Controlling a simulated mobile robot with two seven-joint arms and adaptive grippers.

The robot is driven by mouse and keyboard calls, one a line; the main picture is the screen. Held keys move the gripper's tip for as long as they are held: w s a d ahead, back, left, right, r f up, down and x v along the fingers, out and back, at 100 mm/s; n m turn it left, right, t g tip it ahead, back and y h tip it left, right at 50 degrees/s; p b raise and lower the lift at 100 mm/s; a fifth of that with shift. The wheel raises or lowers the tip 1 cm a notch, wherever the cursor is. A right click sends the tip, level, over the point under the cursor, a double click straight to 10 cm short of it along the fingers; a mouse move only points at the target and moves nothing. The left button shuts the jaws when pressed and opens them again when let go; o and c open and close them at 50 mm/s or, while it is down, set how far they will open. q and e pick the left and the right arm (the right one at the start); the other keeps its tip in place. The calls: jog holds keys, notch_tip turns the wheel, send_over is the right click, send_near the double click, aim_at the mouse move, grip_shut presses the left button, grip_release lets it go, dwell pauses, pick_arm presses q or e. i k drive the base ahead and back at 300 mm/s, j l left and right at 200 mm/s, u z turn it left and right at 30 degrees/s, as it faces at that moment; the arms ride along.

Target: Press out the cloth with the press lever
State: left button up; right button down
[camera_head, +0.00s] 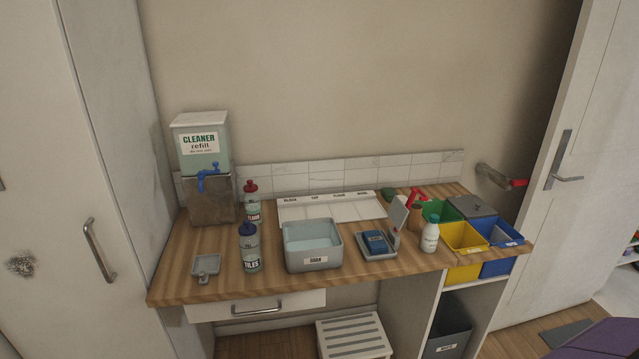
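A blue cloth (375,240), apparently folded, lies on the grey base of a small press (379,256) right of the middle of the counter. A light grey plate (396,217) stands raised and tilted at the right side of that base, so the cloth lies uncovered from above. I cannot tell which part is the lever's handle; a red piece (416,194) shows behind the plate, but it may belong to another object. Neither of my grippers is in view.
A grey basin (314,259) of liquid stands left of the press, a white bottle (430,237) right. Two labelled bottles, the TILES one (249,251) in front, and a cleaner dispenser (207,209) stand left. Coloured bins (464,238) fill the right end. The wooden counter's (399,264) front edge is clear.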

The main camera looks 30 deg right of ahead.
aim_at(397, 213)
jog(key=l, duration=0.5)
jog(key=k+l+u, duration=0.1)
jog(key=l, duration=0.95)
jog(key=k+l+u, duration=0.1)
jog(key=l, duration=0.4)
jog(key=k+l, duration=0.1)
jog(key=l, duration=0.4)
jog(key=l+u, duration=0.1)
jog(key=l, duration=0.4)
jog(key=k+l, duration=0.15)
jog(key=l, duration=0.35)
jog(key=k+l+u, duration=0.1)
jog(key=l, duration=0.4)
jog(key=i+l+u, duration=0.1)
jog(key=l, duration=0.25)
jog(key=i+l+u, duration=0.1)
jog(key=i+l, duration=0.1)
jog(key=l, duration=0.1)
